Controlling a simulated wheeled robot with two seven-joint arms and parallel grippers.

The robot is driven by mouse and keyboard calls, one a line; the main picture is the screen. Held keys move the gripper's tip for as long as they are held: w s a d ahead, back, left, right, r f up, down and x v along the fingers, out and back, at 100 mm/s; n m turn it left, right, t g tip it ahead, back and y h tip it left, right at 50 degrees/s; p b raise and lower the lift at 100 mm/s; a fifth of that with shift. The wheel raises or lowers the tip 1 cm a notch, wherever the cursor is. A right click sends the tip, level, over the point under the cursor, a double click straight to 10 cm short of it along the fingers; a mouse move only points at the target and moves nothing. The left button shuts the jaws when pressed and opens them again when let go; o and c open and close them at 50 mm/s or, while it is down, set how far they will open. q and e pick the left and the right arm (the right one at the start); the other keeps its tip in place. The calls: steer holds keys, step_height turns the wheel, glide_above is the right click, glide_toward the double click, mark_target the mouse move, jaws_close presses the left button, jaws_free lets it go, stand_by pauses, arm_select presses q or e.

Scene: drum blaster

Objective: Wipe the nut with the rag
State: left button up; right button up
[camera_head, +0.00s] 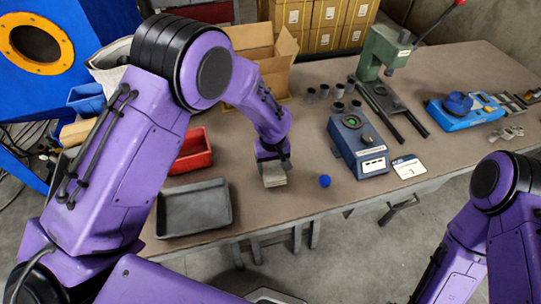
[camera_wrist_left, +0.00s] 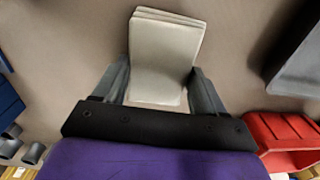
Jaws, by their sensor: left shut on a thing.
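My left gripper (camera_head: 273,165) is shut on a folded beige rag (camera_head: 274,178) and holds it over the middle front of the table. In the left wrist view the rag (camera_wrist_left: 165,50) sticks out between the two fingers of the left gripper (camera_wrist_left: 155,85). I cannot tell from the picture whether the rag touches the table. Some small pale metal pieces (camera_head: 506,132) lie at the right of the table; I cannot tell whether one of them is the nut. My right arm is at the right edge, and its gripper is out of view.
A grey tray (camera_head: 194,222) and a red bin (camera_head: 194,160) are left of the rag. Several grey cylinders (camera_head: 338,107) stand behind.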

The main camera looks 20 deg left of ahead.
arm_select(q)
steer(key=shift+s+d, duration=0.35)
steer(key=shift+s, duration=0.25)
steer(key=shift+w, duration=0.1)
steer(key=shift+w+a, duration=0.6)
steer(key=shift+w, duration=0.35)
steer(key=shift+w+a, duration=0.6)
steer(key=shift+w, duration=0.3)
steer(key=shift+s+d+r+p, duration=0.1)
steer(key=shift+s+d+p, duration=0.2)
steer(key=shift+s+p, duration=0.25)
steer(key=shift+s+d+r+p, duration=0.1)
steer(key=shift+s+d+p, duration=0.2)
steer(key=shift+s+p, duration=0.2)
steer(key=shift+s+d+f+p, duration=0.15)
steer(key=shift+s+d+p, duration=0.4)
steer(key=shift+s, duration=0.3)
